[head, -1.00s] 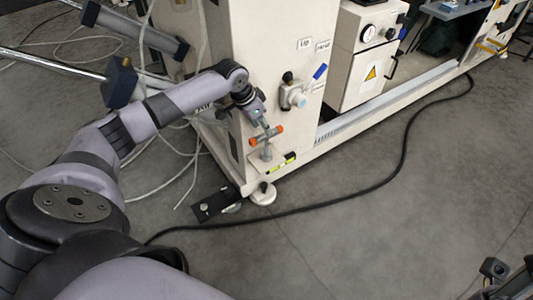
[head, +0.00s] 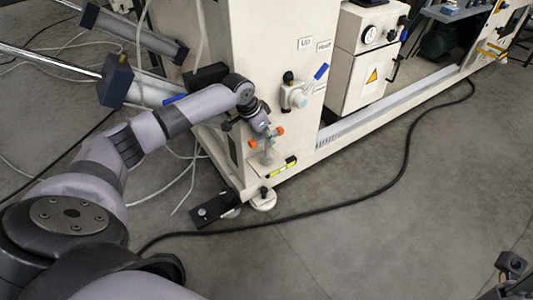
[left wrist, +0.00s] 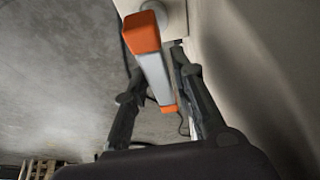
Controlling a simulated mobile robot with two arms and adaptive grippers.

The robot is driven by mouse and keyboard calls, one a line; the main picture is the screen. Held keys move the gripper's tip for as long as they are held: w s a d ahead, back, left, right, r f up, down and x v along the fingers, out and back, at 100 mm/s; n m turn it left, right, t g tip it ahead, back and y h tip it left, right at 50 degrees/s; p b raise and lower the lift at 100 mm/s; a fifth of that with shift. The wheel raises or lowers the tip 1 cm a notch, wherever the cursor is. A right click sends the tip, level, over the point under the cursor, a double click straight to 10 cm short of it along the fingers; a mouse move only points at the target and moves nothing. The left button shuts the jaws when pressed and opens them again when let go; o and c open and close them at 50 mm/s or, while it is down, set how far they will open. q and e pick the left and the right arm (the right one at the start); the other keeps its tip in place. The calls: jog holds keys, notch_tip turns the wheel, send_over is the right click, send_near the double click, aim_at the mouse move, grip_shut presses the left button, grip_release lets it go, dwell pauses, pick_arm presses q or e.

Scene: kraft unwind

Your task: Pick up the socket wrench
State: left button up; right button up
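The socket wrench (head: 267,140) appears to be the grey bar with orange ends on an upright stem, low on the corner of the cream machine. My left gripper (head: 264,131) is right at its bar, partly hiding it. In the left wrist view the grey bar with orange ends (left wrist: 154,76) runs between the two spread fingers of my left gripper (left wrist: 158,88). Gaps show beside the bar, and I see no clear finger contact. Part of my right gripper (head: 512,268) shows at the bottom right corner; its fingers cannot be made out.
The cream machine (head: 250,60) stands close behind the bar. A valve fitting with a blue lever (head: 296,95) juts out above right. A small yellow-green level (head: 283,168) is just below. A black cable (head: 330,205) crosses the open grey floor.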

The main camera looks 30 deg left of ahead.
pick_arm(q)
grip_shut()
jog(key=shift+r, duration=0.2)
